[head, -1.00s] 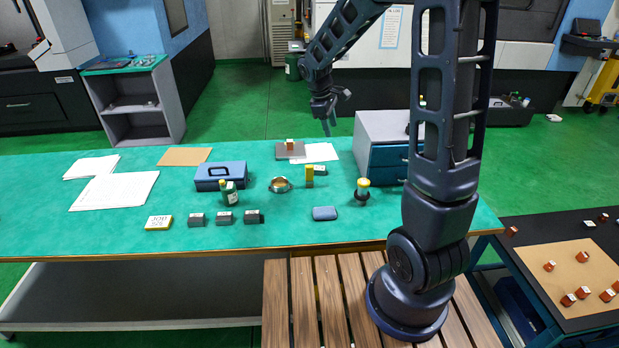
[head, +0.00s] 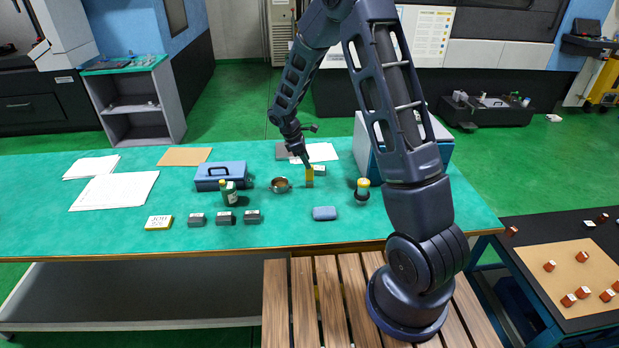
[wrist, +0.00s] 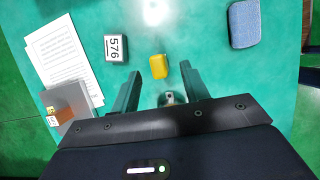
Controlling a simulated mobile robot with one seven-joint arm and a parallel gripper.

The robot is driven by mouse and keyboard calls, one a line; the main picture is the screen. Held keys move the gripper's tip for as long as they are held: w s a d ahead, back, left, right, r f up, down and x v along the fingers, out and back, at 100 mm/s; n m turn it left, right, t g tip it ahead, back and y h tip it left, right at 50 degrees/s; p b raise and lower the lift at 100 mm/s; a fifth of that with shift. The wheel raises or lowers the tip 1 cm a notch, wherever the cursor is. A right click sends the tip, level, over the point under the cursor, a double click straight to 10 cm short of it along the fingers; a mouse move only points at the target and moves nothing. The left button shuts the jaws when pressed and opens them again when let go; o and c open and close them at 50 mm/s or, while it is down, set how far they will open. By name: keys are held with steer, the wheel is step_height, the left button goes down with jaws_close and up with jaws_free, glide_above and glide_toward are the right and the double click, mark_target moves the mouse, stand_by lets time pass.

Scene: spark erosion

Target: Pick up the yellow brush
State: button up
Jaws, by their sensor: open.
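The yellow brush (head: 310,178) appears in the head view as a small upright yellow block on the green table. In the wrist view the yellow brush (wrist: 159,67) shows from above, just ahead of the gap between my fingertips. My gripper (head: 306,163) is over the table at the brush's top, pointing down. In the wrist view my gripper (wrist: 160,80) is open, one finger to each side, with nothing clamped. I cannot tell whether a fingertip touches the brush. A small shiny piece (wrist: 170,98) shows between the fingers, partly hidden.
A block marked 576 (wrist: 116,48) lies close beside the brush. A blue case (head: 221,175) is farther left.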

mark_target(311, 180)
steer(key=shift+a+x, duration=0.1)
steer(key=shift+x, duration=1.7)
steer(key=shift+a+x, duration=0.15)
steer(key=shift+x, duration=1.6)
steer(key=shift+w+f, duration=0.1)
steer(key=shift+w, duration=0.05)
steer(key=shift+c, duration=0.4)
jaws_close()
